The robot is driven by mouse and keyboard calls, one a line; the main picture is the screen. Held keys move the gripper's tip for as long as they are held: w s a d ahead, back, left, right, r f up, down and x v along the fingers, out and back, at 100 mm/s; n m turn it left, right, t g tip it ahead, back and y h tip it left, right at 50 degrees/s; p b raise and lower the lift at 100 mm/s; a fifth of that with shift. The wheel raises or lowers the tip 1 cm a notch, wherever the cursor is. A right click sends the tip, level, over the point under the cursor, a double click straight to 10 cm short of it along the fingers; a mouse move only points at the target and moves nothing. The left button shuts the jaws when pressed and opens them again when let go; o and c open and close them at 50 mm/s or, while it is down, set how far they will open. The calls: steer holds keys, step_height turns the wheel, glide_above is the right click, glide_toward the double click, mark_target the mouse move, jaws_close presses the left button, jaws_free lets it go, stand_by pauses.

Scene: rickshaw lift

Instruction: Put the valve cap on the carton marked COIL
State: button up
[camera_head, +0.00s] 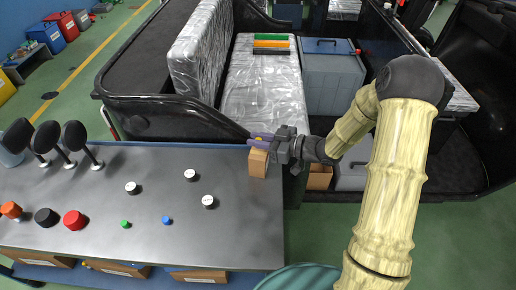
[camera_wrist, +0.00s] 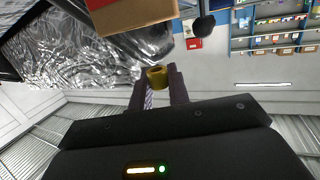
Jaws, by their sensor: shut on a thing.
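My gripper (camera_head: 258,140) is shut on a small yellow, brass-like cylinder (camera_wrist: 157,77), which I take to be the valve cap. In the wrist view it sits between the two dark fingertips, and a dark hollow shows in its near end. In the head view it is only a small yellow patch between purple fingers. A brown carton (camera_head: 258,163) stands at the right back corner of the bench, just below the gripper in the picture. A carton also shows at the top of the wrist view (camera_wrist: 130,13), apart from the cap. I cannot read any COIL marking.
The grey bench (camera_head: 150,215) carries white knobs (camera_head: 190,174), a red knob (camera_head: 75,220) and black paddles. Cartons (camera_head: 125,268) lie on the shelf below. Behind stands the rickshaw with a wrapped seat (camera_head: 262,85), a grey bin (camera_head: 335,80) and another carton (camera_head: 319,178).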

mark_target(258, 153)
steer(key=shift+f, duration=1.9)
steer(key=shift+f+b, duration=0.2)
steer(key=shift+b, duration=0.1)
steer(key=o, duration=0.8)
steer(key=shift+r, duration=0.1)
steer(key=shift+r, duration=0.25)
steer(key=v, duration=1.2)
steer(key=shift+f, duration=0.15)
